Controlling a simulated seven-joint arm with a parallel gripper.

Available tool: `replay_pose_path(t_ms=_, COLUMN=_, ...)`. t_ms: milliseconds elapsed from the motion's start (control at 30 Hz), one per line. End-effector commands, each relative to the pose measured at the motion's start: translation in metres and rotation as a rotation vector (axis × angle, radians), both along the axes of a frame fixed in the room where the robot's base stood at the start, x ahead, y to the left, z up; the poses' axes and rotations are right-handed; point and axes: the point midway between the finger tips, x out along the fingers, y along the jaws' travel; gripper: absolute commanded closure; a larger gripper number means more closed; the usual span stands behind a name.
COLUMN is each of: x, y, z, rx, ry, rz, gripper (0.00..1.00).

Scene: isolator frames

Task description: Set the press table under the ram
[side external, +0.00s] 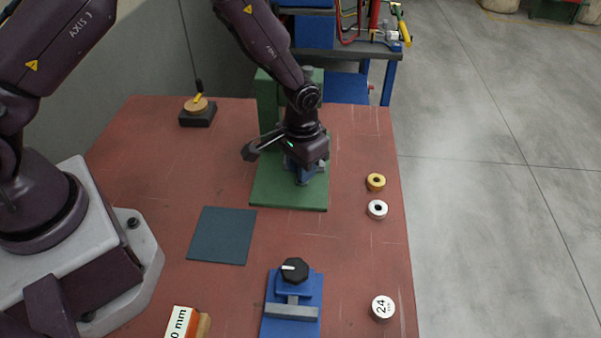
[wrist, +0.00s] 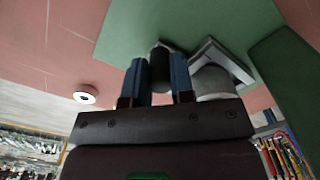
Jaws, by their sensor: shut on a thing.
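The green press stands at the back middle of the red bench; its base (side external: 262,193) and part of its column (side external: 267,95) show in the side view. My gripper (side external: 305,170) is low over the base, in front of the column. In the wrist view my gripper (wrist: 160,82) has its two blue fingers shut on a dark upright knob (wrist: 160,66). Beside the knob are a grey cylinder (wrist: 213,83) and an angular metal piece (wrist: 222,56) above the green base (wrist: 150,25). I cannot tell which is the press table or the ram; my wrist hides much of the press in the side view.
A brass ring (side external: 376,182) and a pale ring (side external: 377,209) lie right of the press. A white disc (side external: 382,308), a blue fixture with a black knob (side external: 293,271) and a labelled block (side external: 184,322) are nearer. A dark mat (side external: 222,236) lies flat at left.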

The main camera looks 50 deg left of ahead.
Motion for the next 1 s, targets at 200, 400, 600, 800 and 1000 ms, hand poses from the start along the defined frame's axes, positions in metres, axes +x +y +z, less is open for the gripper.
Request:
replay_pose_path(t_ms=200, x=0.000, y=0.000, z=0.000, rx=0.001, ry=-0.001, rz=-0.001, gripper=0.61)
replay_pose_path(t_ms=400, x=0.000, y=0.000, z=0.000, rx=0.001, ry=0.000, rz=-0.001, gripper=0.52)
replay_pose_path(t_ms=600, x=0.000, y=0.000, z=0.005, rx=0.000, ry=-0.001, rz=-0.001, gripper=0.52)
replay_pose_path(t_ms=800, x=0.000, y=0.000, z=0.036, rx=0.000, ry=-0.004, rz=-0.001, gripper=0.52)
replay_pose_path(t_ms=1000, x=0.000, y=0.000, z=0.082, rx=0.000, ry=-0.006, rz=-0.001, gripper=0.52)
